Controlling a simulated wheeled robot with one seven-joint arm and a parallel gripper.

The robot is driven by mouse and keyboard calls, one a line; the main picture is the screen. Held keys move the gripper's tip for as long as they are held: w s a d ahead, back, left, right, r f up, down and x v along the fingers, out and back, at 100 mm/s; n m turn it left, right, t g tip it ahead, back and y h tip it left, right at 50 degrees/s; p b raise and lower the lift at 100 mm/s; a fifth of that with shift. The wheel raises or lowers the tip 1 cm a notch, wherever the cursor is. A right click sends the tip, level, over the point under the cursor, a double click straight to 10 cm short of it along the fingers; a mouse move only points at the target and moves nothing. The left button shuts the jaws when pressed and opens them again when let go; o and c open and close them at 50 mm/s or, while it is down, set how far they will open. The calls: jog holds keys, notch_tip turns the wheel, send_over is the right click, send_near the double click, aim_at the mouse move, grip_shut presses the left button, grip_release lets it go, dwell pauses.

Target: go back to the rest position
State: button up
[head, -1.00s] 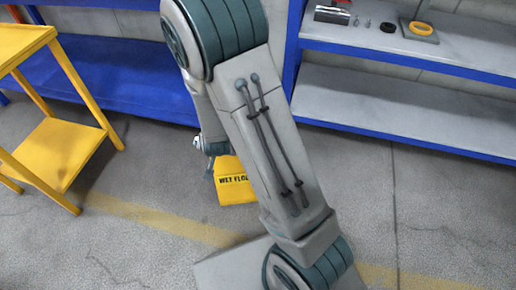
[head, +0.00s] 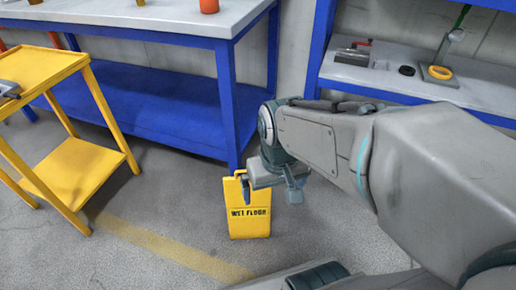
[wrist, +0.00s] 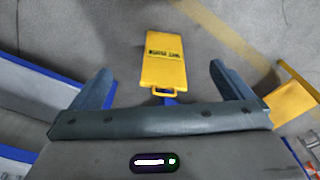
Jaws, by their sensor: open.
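My gripper (wrist: 160,90) shows in the wrist view with its two fingers spread wide apart and nothing between them. In the head view my gripper (head: 270,185) hangs at the end of my arm, in front of the blue workbench and just above and right of a yellow wet floor sign. My arm stretches in from the right and covers part of the floor and the shelf's lower level.
The wet floor sign (head: 249,222) stands on the floor; it also shows in the wrist view (wrist: 164,60). A yellow cart (head: 75,170) is at left, a blue workbench (head: 150,100) behind. A blue-edged shelf (head: 390,85) holds several small items. Floor between cart and sign is clear.

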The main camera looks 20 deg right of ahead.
notch_tip(320, 180, up, 36)
jog(key=t+p, duration=0.1)
jog(key=p, duration=3.1)
jog(key=shift+d+t+p, duration=0.2)
jog(key=shift+t+p, duration=0.1)
jog(key=shift+p, duration=0.1)
jog(key=shift+f, duration=0.1)
